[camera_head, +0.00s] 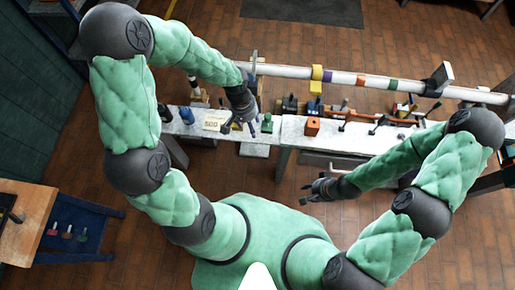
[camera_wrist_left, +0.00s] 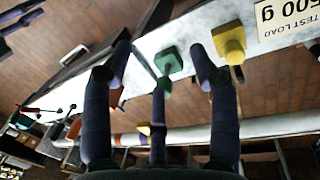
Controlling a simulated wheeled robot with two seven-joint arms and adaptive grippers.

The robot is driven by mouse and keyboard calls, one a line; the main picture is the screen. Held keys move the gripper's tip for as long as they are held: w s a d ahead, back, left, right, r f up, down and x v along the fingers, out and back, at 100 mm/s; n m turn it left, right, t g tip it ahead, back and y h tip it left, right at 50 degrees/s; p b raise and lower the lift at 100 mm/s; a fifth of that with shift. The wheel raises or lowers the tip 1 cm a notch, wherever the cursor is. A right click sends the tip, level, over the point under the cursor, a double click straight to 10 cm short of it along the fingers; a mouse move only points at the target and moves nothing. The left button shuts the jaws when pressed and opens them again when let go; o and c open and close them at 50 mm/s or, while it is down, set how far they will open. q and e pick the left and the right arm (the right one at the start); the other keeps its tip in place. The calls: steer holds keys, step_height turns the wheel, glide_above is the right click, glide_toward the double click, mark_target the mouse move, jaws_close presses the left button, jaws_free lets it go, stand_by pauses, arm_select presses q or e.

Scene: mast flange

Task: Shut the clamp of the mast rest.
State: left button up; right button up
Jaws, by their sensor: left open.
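A white mast (camera_head: 345,77) with coloured bands lies across the back of the bench in the head view. A dark upright fitting (camera_head: 437,80) is at the mast toward the right; I cannot tell whether this is the rest's clamp or how it stands. The mast also shows low in the left wrist view (camera_wrist_left: 265,127). My left gripper (camera_head: 242,126) is over the bench, on the near side of the mast. Its fingers are spread and empty in the left wrist view (camera_wrist_left: 161,74). My right gripper (camera_head: 308,192) hangs in front of the bench, apart from the mast; its fingers are too small to judge.
The pale bench (camera_head: 300,132) carries an orange block (camera_head: 312,126), a green-based part (camera_head: 267,124), a 500 g test-load label (camera_head: 213,122) and several small tools. A wooden table (camera_head: 22,205) stands at the left.

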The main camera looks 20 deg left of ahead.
arm_select(q)
steer(key=s+d+f+h+b, duration=0.1)
steer(key=d+f, duration=0.3)
steer(key=f, duration=0.4)
steer(key=shift+s+d, duration=0.3)
steer(key=shift+s, duration=0.6)
